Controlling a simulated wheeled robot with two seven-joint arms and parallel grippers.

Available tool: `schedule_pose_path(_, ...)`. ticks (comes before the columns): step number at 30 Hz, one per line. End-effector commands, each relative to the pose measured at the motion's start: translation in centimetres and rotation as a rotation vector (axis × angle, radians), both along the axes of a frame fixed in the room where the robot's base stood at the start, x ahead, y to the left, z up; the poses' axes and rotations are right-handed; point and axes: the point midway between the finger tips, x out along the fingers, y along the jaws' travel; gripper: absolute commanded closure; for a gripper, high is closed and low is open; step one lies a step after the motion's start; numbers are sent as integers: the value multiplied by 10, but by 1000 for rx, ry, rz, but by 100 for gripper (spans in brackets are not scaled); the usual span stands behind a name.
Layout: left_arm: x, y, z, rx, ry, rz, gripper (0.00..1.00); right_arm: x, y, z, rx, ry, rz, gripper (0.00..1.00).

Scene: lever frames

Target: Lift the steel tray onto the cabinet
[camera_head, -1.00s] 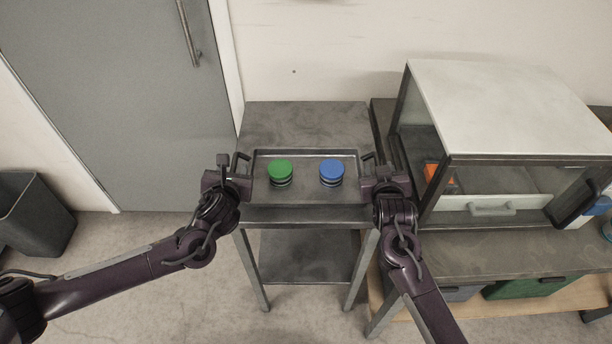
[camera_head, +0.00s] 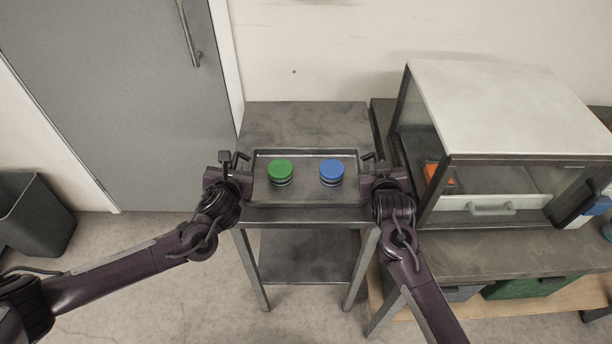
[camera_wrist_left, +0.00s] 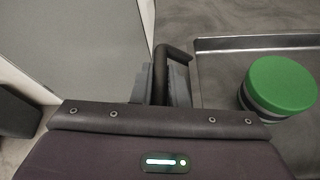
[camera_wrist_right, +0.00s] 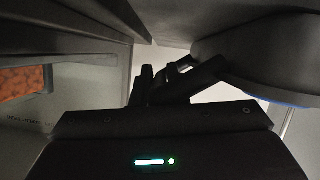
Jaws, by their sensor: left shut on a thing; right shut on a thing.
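The steel tray (camera_head: 305,196) is a shallow grey tray at the small steel table, carrying a green-topped round container (camera_head: 280,168) and a blue-topped one (camera_head: 331,171). It looks level; I cannot tell whether it touches the table. My left gripper (camera_head: 238,175) is shut on the dark handle at the tray's left end. This handle (camera_wrist_left: 178,52) shows between its fingers in the left wrist view. My right gripper (camera_head: 371,174) is shut at the right end handle; the right wrist view is dark and hides much of the grip. The cabinet (camera_head: 500,110), white-topped with a glass front, stands right.
The steel table (camera_head: 300,122) has bare top behind the tray and a lower shelf. The cabinet's white top is clear. A grey bench (camera_head: 470,255) under the cabinet lies close to my right arm. A grey door (camera_head: 110,90) and dark bin (camera_head: 35,215) are at left.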

Motion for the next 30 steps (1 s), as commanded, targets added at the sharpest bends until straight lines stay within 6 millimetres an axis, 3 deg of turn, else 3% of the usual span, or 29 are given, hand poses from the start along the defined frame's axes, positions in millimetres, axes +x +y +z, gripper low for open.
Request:
schedule_pose_path(11,1,0,6,-2,-3,0,100,0,0,6,0,-3,1,100)
schedule_pose_path(24,1,0,45,-2,-3,0,100,1,0,45,0,-4,1,100)
schedule_pose_path(30,1,0,53,-2,-3,0,100,0,0,53,0,-3,1,100)
